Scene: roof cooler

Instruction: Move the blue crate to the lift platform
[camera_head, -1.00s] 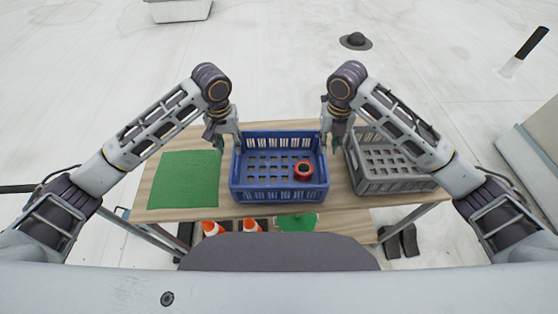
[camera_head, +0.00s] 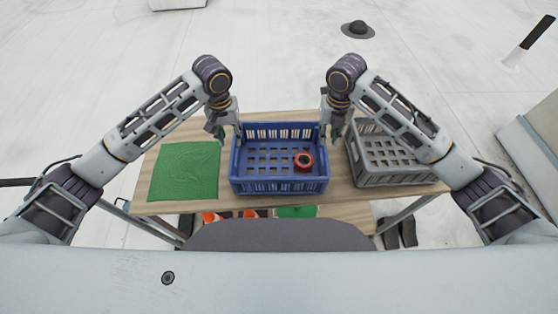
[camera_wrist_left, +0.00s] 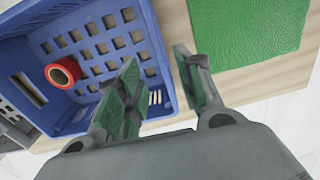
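The blue crate (camera_head: 278,187) stands on the wooden table, with a red roll (camera_head: 303,161) inside it; both also show in the wrist view, the crate wall (camera_wrist_left: 158,45) and the roll (camera_wrist_left: 62,72). My left gripper (camera_head: 226,124) is open at the crate's left wall. In the wrist view its green-padded fingers (camera_wrist_left: 163,88) are spread, one over the crate's inside and one outside the wall. My right gripper (camera_head: 333,122) is at the crate's right wall, fingers apart; whether they touch it cannot be told. I cannot identify a lift platform.
A green mat (camera_head: 185,170) lies left of the crate on the table (camera_head: 240,205). A grey crate (camera_head: 395,170) stands close on the right. Orange cones (camera_head: 211,217) show below the table. A black dome (camera_head: 357,29) sits on the open roof floor beyond.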

